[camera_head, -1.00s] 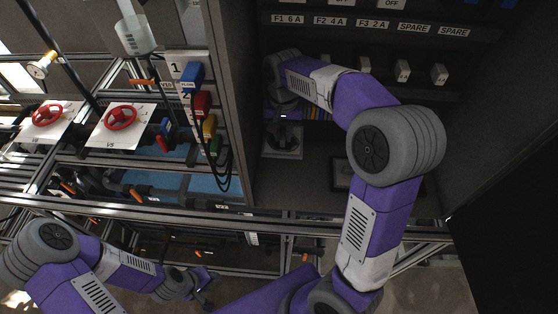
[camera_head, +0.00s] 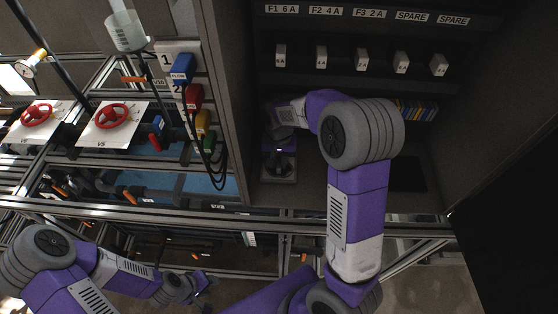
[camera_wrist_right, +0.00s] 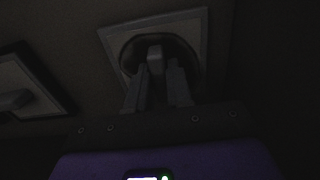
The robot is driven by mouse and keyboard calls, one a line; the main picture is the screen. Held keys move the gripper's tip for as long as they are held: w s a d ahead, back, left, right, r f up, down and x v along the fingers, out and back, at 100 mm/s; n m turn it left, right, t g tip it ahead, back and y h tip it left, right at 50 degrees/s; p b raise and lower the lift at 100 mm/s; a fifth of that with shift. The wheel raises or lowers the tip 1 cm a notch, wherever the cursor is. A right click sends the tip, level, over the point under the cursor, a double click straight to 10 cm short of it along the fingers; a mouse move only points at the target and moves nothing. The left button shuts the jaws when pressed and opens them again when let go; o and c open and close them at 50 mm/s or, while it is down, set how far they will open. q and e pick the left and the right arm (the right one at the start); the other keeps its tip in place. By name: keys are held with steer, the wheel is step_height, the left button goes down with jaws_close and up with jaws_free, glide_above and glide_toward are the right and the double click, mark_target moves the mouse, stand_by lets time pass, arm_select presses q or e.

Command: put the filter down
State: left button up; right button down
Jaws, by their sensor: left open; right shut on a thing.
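The filter (camera_head: 278,178) appears as a pale square plate with a dark round middle, low at the left inside the grey cabinet. My right gripper (camera_head: 282,157) is over it, partly hidden by its own wrist. In the right wrist view, the right gripper (camera_wrist_right: 157,76) is shut on a small grey knob at the middle of the filter (camera_wrist_right: 196,25). The filter seems near the cabinet floor; I cannot tell whether it touches. My left gripper (camera_head: 206,285) is open and empty, low at the left outside the cabinet.
White fuse blocks (camera_head: 361,61) line the cabinet back, above several coloured cards (camera_head: 417,110). A dark rectangle (camera_head: 407,174) lies on the floor at right. A dark-framed plate (camera_wrist_right: 28,88) is beside the filter. Red valve wheels (camera_head: 112,115) and coloured plugs (camera_head: 183,68) stand left.

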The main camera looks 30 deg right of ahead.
mark_target(279, 161)
steer(key=shift+f, duration=0.15)
steer(key=c, duration=1)
jaws_free()
steer(key=shift+r, duration=0.35)
step_height(279, 161, up, 12)
steer(key=shift+f+p, duration=0.1)
steer(key=shift+p, duration=1)
steer(key=shift+f, duration=0.1)
